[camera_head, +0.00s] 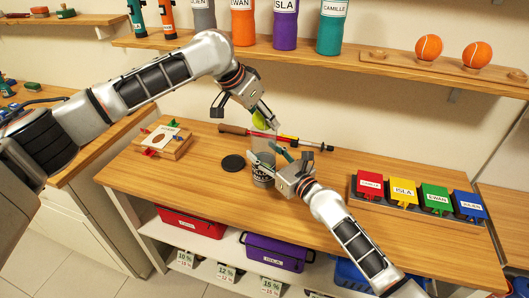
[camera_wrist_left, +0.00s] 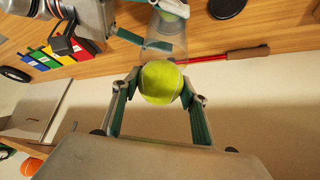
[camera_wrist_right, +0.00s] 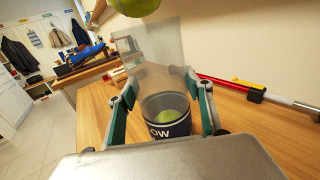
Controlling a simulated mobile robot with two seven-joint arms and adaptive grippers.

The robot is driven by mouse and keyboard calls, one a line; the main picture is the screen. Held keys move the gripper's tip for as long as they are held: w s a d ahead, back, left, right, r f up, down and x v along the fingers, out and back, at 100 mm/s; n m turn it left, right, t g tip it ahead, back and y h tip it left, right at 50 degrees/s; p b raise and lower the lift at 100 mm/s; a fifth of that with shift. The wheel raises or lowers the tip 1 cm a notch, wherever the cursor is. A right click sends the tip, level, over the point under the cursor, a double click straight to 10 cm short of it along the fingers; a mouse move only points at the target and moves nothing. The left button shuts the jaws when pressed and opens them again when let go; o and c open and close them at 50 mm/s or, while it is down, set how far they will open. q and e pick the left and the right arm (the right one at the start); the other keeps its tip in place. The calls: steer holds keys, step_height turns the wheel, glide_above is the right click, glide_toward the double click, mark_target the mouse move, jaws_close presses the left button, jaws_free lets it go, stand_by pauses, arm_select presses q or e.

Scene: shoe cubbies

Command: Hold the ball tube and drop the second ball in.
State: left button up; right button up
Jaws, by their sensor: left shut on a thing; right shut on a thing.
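A yellow-green ball (camera_head: 259,121) is pinched by my left gripper (camera_head: 265,118) above the tube; in the left wrist view the held ball (camera_wrist_left: 160,82) sits between both fingers. The ball tube (camera_head: 263,177), clear with a dark lettered band, stands on the table. My right gripper (camera_head: 271,160) is shut around it; its fingers flank the tube's clear wall (camera_wrist_right: 150,62) in the right wrist view. Another ball (camera_wrist_right: 172,116) shows low inside the tube. The held ball (camera_wrist_right: 135,6) is at the top edge there, near the tube's open end.
A black disc (camera_head: 233,162) lies left of the tube. A wooden box (camera_head: 162,141) is at left; coloured name boxes (camera_head: 403,191) are at right. A shelf (camera_head: 360,66) with bottles and orange balls runs above.

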arm_select(q)
steer(key=o, duration=1.2)
steer(key=v, duration=1.2)
steer(key=shift+r, duration=0.1)
arm_select(e)
steer(key=o, duration=1.2)
